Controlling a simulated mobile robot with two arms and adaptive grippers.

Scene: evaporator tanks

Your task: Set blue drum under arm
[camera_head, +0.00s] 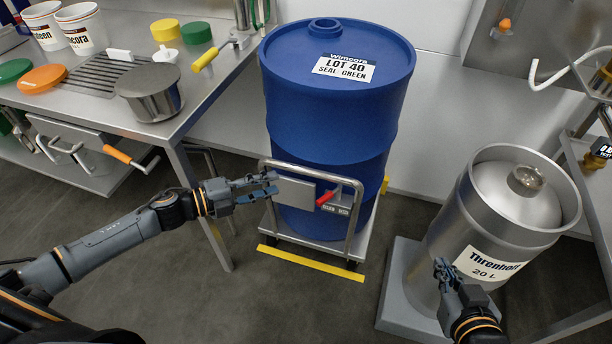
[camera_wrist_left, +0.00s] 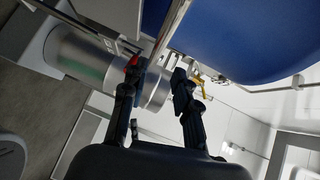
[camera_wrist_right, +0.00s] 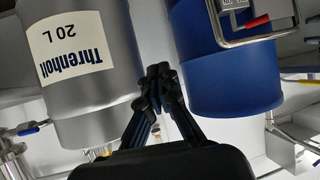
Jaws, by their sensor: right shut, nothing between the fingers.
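The blue drum (camera_head: 330,130), labelled "LOT 40 SEAL: GREEN", stands upright on a wheeled trolley (camera_head: 358,255) with a metal frame handle (camera_head: 264,215) and a red lever (camera_head: 326,197). My left gripper (camera_head: 272,187) is at the left side of this handle, with its fingers apart. In the left wrist view, the gripper (camera_wrist_left: 158,78) has the handle bar and blue drum (camera_wrist_left: 250,40) just beyond its fingers. My right gripper (camera_head: 441,268) is shut and empty in front of the steel keg. The right wrist view shows its closed tips (camera_wrist_right: 159,78) between keg and drum (camera_wrist_right: 225,70).
A yellow floor strip (camera_head: 310,263) runs before the trolley. A steel table (camera_head: 190,105) with a pot (camera_head: 150,90), lids and cups is at the left. Dark floor is clear in front.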

